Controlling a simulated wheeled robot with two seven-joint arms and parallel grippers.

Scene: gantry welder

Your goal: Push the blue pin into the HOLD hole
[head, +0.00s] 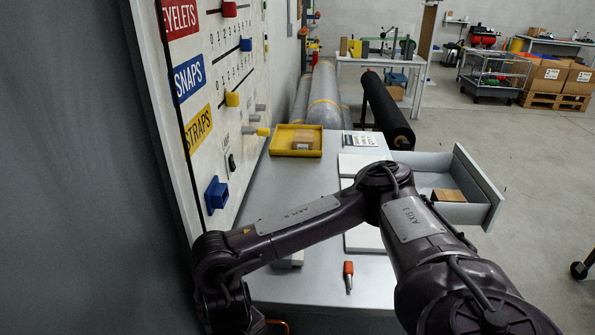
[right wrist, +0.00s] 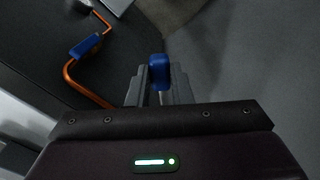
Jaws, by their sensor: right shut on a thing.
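My right gripper (right wrist: 157,85) is shut on a small blue piece, the blue pin (right wrist: 160,70), whose rounded end shows between the fingertips. The rest of the pin is hidden by the fingers. In the head view my right arm crosses to the lower left, and its gripper is not clearly visible there. I cannot make out a HOLD label or its hole in either view. My left gripper is not in view.
A white panel (head: 213,75) with coloured sliders and a blue holder (head: 217,194) stands at the left. The grey bench (head: 278,188) bears a yellow tray (head: 281,146) and an orange-handled tool (head: 348,272). An open drawer (head: 478,182) juts right. An orange bar with a blue sleeve (right wrist: 88,46) is near my gripper.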

